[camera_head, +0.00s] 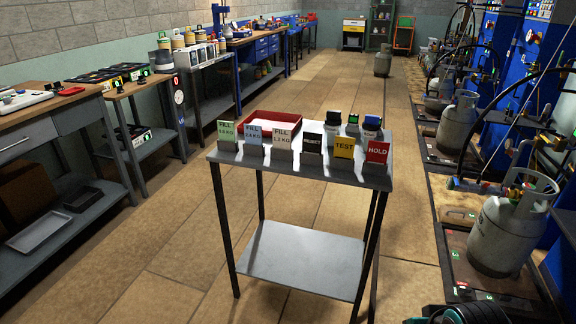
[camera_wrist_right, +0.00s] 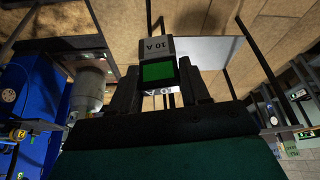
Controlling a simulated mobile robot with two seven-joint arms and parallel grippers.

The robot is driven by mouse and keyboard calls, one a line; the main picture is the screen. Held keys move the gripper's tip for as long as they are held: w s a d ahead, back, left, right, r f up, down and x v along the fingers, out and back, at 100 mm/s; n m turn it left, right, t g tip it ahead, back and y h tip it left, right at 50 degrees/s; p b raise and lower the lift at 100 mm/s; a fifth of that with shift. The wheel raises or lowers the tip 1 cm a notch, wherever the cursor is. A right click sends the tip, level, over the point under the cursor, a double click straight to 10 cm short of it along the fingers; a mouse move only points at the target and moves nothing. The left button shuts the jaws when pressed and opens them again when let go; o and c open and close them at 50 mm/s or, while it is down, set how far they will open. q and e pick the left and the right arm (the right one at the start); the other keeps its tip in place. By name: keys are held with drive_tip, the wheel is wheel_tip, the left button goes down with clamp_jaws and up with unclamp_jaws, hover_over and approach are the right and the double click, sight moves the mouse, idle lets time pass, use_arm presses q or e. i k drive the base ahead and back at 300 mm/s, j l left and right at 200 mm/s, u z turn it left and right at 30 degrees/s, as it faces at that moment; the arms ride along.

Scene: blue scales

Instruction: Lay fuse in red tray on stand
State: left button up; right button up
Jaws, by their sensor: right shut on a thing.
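The fuse (camera_wrist_right: 155,50) is a grey block marked 10 A with a green face, held between the fingers of my right gripper (camera_wrist_right: 163,88) in the right wrist view. The red tray (camera_head: 262,113) lies on the back left of the grey stand (camera_head: 300,163) in the head view. Signs standing along the stand's front edge hide part of the tray, and I cannot make out all of its inside. Part of my right arm (camera_head: 472,315) shows at the bottom right of the head view, apart from the stand. My left gripper is not in view.
A row of signs, including a yellow TEST (camera_head: 344,145) and a red HOLD (camera_head: 377,151), lines the stand's front. Several small capped items, one blue (camera_head: 372,124), stand behind them. Gas cylinders (camera_head: 503,225) stand at the right. Benches line the left.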

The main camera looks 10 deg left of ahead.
sight(271, 126)
drive_tip(key=i+j, duration=0.15)
drive_tip(key=j, duration=0.25)
drive_tip(key=i+j, duration=0.15)
drive_tip(key=j, duration=0.2)
drive_tip(key=i+j, duration=0.15)
drive_tip(key=j, duration=0.25)
drive_tip(key=i+j, duration=0.2)
drive_tip(key=j, duration=0.2)
drive_tip(key=i+j+u, duration=0.1)
drive_tip(key=j, duration=0.3)
drive_tip(key=i+j, duration=0.2)
drive_tip(key=j, duration=0.15)
